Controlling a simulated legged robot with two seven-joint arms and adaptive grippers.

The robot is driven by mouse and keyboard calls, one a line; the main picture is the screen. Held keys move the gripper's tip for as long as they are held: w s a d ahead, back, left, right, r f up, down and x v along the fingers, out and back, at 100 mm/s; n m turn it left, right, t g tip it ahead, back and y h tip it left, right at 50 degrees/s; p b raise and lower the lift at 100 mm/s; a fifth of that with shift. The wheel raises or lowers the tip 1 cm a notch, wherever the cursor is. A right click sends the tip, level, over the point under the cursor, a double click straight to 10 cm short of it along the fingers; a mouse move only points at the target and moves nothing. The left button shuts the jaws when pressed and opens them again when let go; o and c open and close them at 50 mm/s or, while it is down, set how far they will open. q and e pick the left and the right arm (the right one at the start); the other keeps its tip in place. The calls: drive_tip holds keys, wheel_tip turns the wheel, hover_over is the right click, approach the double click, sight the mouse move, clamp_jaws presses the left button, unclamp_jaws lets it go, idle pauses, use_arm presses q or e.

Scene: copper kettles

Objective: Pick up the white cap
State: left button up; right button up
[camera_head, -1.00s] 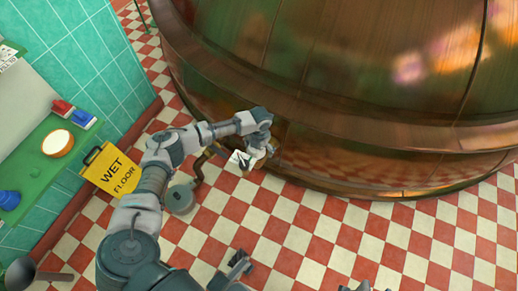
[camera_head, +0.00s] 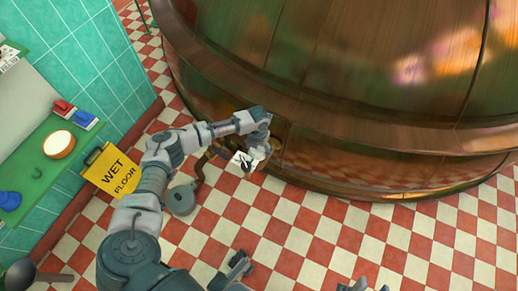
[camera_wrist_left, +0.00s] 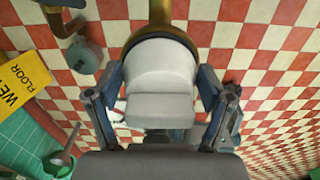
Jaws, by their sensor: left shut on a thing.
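The white cap (camera_wrist_left: 160,82) fills the middle of the left wrist view, against a brass ring and pipe end. My left gripper (camera_wrist_left: 160,100) has one finger on each side of the cap and is shut on it. In the head view my left gripper (camera_head: 250,158) is low beside the copper kettle's base, where the arm hides much of the cap. Grey parts of mine show at the bottom edge of the head view; I cannot make out the right gripper's fingers clearly.
The large copper kettle (camera_head: 330,80) rises right behind the gripper. A brass pipe (camera_wrist_left: 160,12) leads to the cap. A grey-green round fitting (camera_head: 181,199) and a yellow wet floor sign (camera_head: 112,172) stand to the left. Checkered floor (camera_head: 300,235) is open to the right.

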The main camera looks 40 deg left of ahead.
use_arm(q)
drive_tip(key=r, duration=0.1)
drive_tip(key=r+p, duration=0.1)
drive_tip(key=shift+w+a+r, duration=0.1)
drive_tip(key=shift+a+r, duration=0.2)
drive_tip(key=shift+a, duration=0.05)
drive_tip(key=shift+c, duration=1.1)
drive_tip(key=r, duration=0.2)
drive_tip(key=r+p, duration=0.1)
drive_tip(key=r, duration=0.1)
drive_tip(key=d+r+p, duration=0.1)
drive_tip(key=r, duration=0.2)
drive_tip(key=shift+a+r, duration=0.15)
drive_tip(key=shift+r, duration=0.05)
drive_tip(key=shift+a, duration=0.15)
use_arm(e)
drive_tip(key=w+a+f+n+g, duration=0.1)
drive_tip(key=w+f+g, duration=0.4)
drive_tip(key=g, duration=0.1)
drive_tip(key=shift+a+f+n+g, duration=0.3)
drive_tip(key=shift+g, duration=0.1)
